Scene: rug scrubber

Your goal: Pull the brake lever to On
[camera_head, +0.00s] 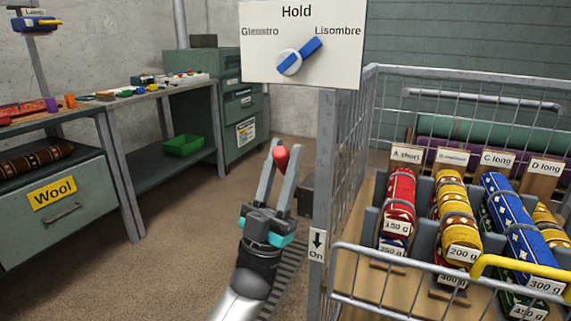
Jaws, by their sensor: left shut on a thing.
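My left gripper (278,156) reaches in from the bottom middle, its two grey fingers pointing up and away. It is shut on a red knob (281,157), which shows between the fingertips and looks like the brake lever's handle. The rest of the lever is hidden behind the fingers or too small to tell. A white label (317,245) with a down arrow and the word "On" is on the grey post to the right of the gripper, lower than the red knob. My right gripper is not in view.
The wire cart (372,112) with labelled rolls stands close on the right, its post (326,170) beside my gripper. A "Hold" dial sign (301,45) hangs above. Benches (160,87) and a Wool drawer (55,190) stand left. The carpeted floor between is clear.

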